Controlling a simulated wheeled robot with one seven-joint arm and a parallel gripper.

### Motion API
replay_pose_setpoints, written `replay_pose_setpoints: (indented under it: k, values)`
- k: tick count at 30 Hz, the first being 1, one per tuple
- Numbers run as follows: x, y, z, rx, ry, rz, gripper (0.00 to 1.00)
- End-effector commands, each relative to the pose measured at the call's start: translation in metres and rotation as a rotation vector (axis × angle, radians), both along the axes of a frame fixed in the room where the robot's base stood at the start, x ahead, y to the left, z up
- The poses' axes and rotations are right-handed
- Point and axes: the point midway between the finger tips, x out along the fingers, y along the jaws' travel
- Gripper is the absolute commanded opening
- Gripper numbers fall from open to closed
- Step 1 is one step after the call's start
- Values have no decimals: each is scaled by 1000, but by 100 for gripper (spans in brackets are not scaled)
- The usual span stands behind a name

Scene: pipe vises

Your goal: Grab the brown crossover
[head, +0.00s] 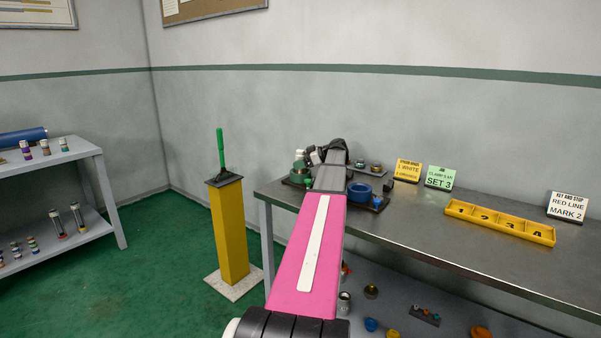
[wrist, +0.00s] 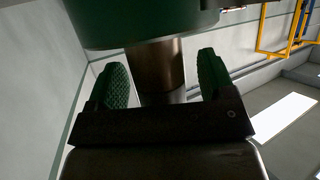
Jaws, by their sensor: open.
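In the wrist view, a brown, metallic-looking cylinder (wrist: 155,72) hangs below a wide dark green body (wrist: 145,20). It may be the brown crossover, but its full shape is hidden. My gripper (wrist: 161,68) is open. Its two green ribbed fingers stand on either side of the cylinder, with visible gaps on both sides. In the head view my pink arm reaches over the bench, and its far end is beside a green vise (head: 299,175). My arm hides much of that spot, and I cannot make out the crossover there.
A blue vise (head: 360,191) sits right of my arm on the grey bench (head: 440,250). Behind are small fittings, a yellow sign (head: 407,170) and a green sign (head: 440,178). A yellow numbered tray (head: 500,222) lies right. A yellow pedestal (head: 230,232) stands left of the bench.

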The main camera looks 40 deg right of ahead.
Motion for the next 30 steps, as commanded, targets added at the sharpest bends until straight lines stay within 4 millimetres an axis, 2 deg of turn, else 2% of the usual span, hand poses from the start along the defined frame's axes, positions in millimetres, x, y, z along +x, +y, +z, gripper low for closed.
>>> replay_pose_setpoints:
  k: [3,4,9,10,11,22,30]
  values:
    - [0,0,0,0,0,-1,76]
    - [0,0,0,0,0,-1,69]
    - [0,-1,0,0,0,-1,14]
    - [0,-1,0,0,0,-1,4]
    - [-1,-1,0,0,0,-1,0]
    - [0,-1,5,2,-4,-1,0]
    - [0,-1,27,0,-5,-1,0]
